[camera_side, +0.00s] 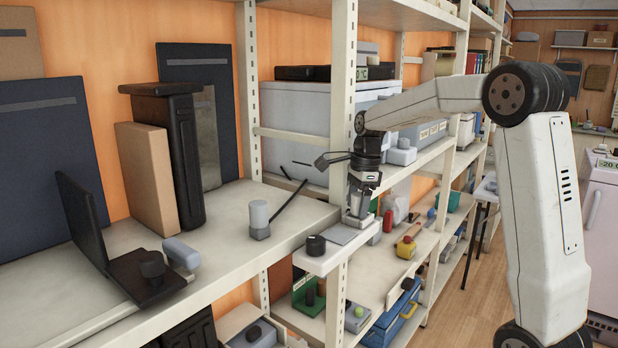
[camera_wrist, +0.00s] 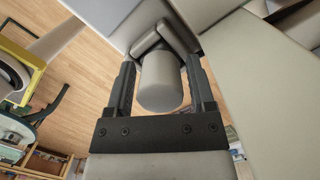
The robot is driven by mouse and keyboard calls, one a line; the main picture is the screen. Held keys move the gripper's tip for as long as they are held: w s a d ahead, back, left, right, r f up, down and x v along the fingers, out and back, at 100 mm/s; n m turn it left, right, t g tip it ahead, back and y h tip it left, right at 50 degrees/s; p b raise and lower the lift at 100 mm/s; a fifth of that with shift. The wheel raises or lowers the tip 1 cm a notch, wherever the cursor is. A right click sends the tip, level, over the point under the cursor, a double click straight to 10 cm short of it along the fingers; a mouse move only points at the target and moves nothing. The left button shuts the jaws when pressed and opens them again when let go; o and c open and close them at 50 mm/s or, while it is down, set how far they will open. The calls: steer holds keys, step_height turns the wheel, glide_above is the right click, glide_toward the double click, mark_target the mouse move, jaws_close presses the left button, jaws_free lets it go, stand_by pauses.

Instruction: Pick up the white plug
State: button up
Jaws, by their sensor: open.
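In the wrist view a white-grey plug (camera_wrist: 161,82) with a rounded cylindrical body stands between the two dark fingers of my gripper (camera_wrist: 160,66). A grey forked part shows behind its far end. The fingers are apart, with a narrow gap on each side of the plug. In the side view my gripper (camera_side: 357,215) points down over the small ledge at the shelf's corner post. A pale shape shows between its fingers, partly hidden by them. I cannot tell whether the plug touches a finger.
A black round knob (camera_side: 316,245) and a flat grey pad (camera_side: 342,234) sit on the ledge left of my gripper. A pale grey cylinder (camera_side: 258,214) stands on the shelf board (camera_side: 215,240). The metal post (camera_side: 343,90) rises close beside my gripper. Lower shelves hold tools and boxes.

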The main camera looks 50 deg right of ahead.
jaws_close()
steer(key=shift+r, duration=0.2)
steer(key=shift+r, duration=0.55)
steer(key=s+a+r, duration=0.5)
steer(key=s+r, duration=0.6)
steer(key=s, duration=0.2)
steer(key=shift+r, duration=0.25)
